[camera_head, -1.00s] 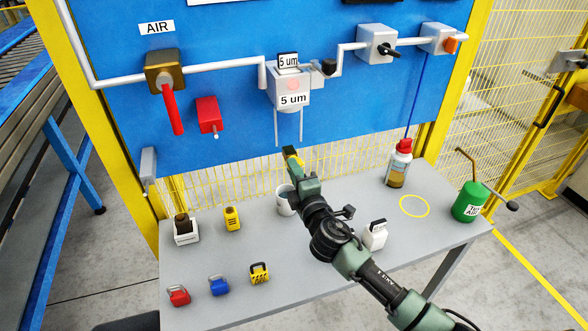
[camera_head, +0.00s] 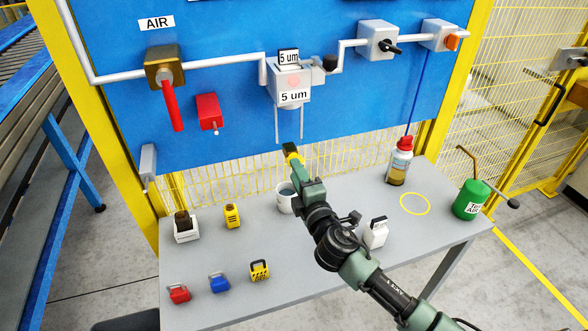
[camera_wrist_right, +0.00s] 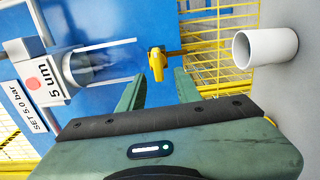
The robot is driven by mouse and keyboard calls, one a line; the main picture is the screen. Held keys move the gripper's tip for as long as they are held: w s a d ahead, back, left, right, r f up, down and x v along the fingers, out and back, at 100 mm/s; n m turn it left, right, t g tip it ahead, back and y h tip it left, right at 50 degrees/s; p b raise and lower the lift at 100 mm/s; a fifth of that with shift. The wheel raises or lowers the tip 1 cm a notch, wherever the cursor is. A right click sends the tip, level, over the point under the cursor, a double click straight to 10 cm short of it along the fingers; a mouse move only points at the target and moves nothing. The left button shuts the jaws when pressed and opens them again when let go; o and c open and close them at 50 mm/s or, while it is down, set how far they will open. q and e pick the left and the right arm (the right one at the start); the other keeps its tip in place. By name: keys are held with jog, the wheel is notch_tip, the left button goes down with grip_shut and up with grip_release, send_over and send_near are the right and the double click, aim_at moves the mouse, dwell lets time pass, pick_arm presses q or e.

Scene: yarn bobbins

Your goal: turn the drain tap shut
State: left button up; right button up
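The drain tap (camera_wrist_right: 157,62) is a small yellow lever in the right wrist view, below the clear bowl (camera_wrist_right: 97,63) of the 5 um filter unit (camera_head: 291,90). My right gripper (camera_wrist_right: 157,88) has its two fingers apart, with nothing between them. The tap lies just past the fingertips, roughly in line with the gap and apart from them. In the head view my right gripper (camera_head: 291,153) is under the filter unit and its fingertips are hard to make out; the tap cannot be told clearly there. My left gripper is not in view.
A white cup (camera_head: 284,197) stands on the grey table (camera_head: 330,262) beside my right gripper. Small padlocks, a spray bottle (camera_head: 399,164) and a green can (camera_head: 468,201) stand there too. The blue panel (camera_head: 230,150) and a red-handled valve (camera_head: 171,105) are behind.

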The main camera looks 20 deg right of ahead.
jog(key=s, duration=0.5)
jog(key=shift+s+b, duration=0.1)
jog(key=shift+b, duration=0.3)
jog(key=shift+d, duration=0.1)
